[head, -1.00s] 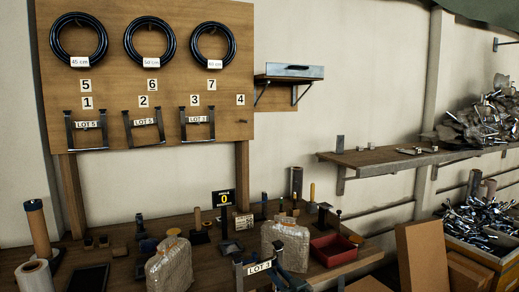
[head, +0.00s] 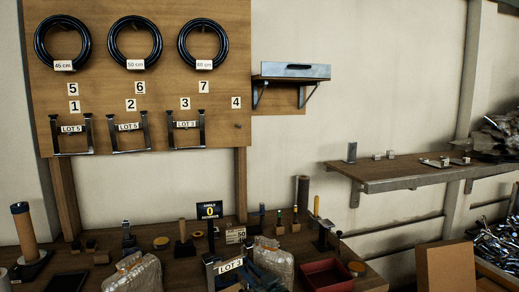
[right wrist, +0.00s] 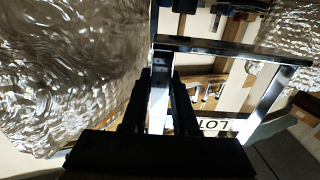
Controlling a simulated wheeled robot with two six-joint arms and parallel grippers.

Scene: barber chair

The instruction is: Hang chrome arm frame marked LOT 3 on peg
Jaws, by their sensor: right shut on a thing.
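Under number 4 (head: 236,102) no frame hangs; a small dark peg (head: 238,126) shows there. My left gripper is out of view.
Wrapped bundles (head: 133,275) stand on the bench on both sides of the held frame. A "0" sign (head: 209,211), bottles and a red tray (head: 327,275) are near. Black hoses (head: 136,41) hang above the numbers. A small shelf (head: 290,75) juts out right of the board.

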